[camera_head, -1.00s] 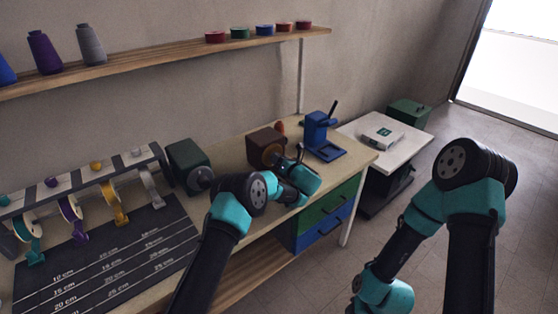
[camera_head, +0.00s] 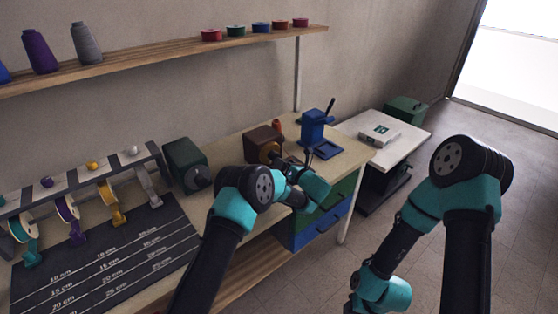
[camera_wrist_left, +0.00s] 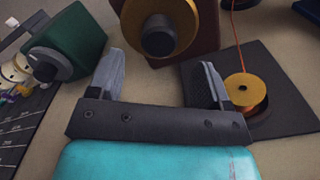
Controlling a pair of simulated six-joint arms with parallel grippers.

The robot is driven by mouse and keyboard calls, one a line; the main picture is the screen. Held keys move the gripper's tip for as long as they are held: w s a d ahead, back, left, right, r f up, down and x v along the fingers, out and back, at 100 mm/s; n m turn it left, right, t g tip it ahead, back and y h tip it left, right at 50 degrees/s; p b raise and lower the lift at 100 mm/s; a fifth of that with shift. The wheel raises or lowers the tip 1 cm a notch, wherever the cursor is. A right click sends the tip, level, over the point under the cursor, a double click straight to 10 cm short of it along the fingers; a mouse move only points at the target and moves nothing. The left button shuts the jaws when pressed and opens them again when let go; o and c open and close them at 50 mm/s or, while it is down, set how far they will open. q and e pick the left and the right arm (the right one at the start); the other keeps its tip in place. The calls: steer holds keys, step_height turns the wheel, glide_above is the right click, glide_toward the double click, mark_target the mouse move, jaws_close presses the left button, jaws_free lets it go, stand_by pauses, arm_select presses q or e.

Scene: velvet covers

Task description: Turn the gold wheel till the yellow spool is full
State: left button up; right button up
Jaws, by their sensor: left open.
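The gold wheel (camera_wrist_left: 185,20) with a dark round knob (camera_wrist_left: 158,38) is on the front of a brown box, at the top of the left wrist view. The head view shows the wheel (camera_head: 269,152) partly hidden by my arm. My left gripper (camera_wrist_left: 157,88) is open and empty, its fingers apart below the wheel. A spool with a yellow-gold top (camera_wrist_left: 245,90) and some orange thread stands on a dark plate, beyond the right finger. A thread rises from it. My right gripper is outside the head view.
A green box with a grey knob (camera_head: 185,165) stands left of the wheel. A blue press (camera_head: 318,130) is to the right. A rack with several ribbon spools and a dark measuring mat (camera_head: 110,260) fill the left side. A white side table (camera_head: 405,145) stands further right.

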arm_select(q)
steer(key=v, duration=1.1)
steer(key=shift+s+d, duration=0.2)
steer(key=shift+s, duration=0.05)
steer(key=shift+a, duration=0.15)
